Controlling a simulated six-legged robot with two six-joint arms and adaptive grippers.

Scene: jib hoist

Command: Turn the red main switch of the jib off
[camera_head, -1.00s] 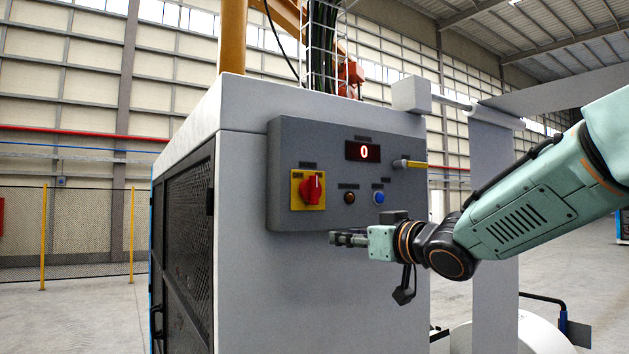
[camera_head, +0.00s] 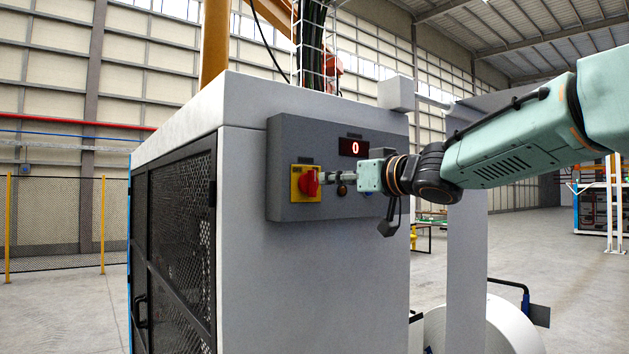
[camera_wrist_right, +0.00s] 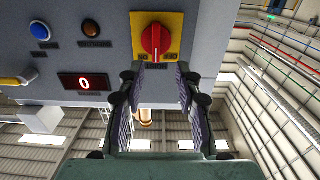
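The red main switch (camera_head: 309,183) is a rotary knob on a yellow plate (camera_head: 297,196), at the left of the grey control panel (camera_head: 285,150). In the right wrist view the knob (camera_wrist_right: 155,41) shows upside down, its grip bar in line with the picture's vertical. My right gripper (camera_head: 324,179) is just in front of the knob, reaching in from the right. In the wrist view its fingers (camera_wrist_right: 160,69) are apart and empty, with the knob just beyond and between the tips. I cannot tell whether they touch it. My left gripper is not in view.
The panel has a red display (camera_head: 354,147) reading 0, a blue button (camera_wrist_right: 40,31), a dark orange-brown button (camera_wrist_right: 90,28) and a yellow-tipped part (camera_wrist_right: 12,80) nearby. The panel sits on a grey cabinet (camera_head: 270,270) with a mesh side. The floor (camera_head: 60,310) at left is clear.

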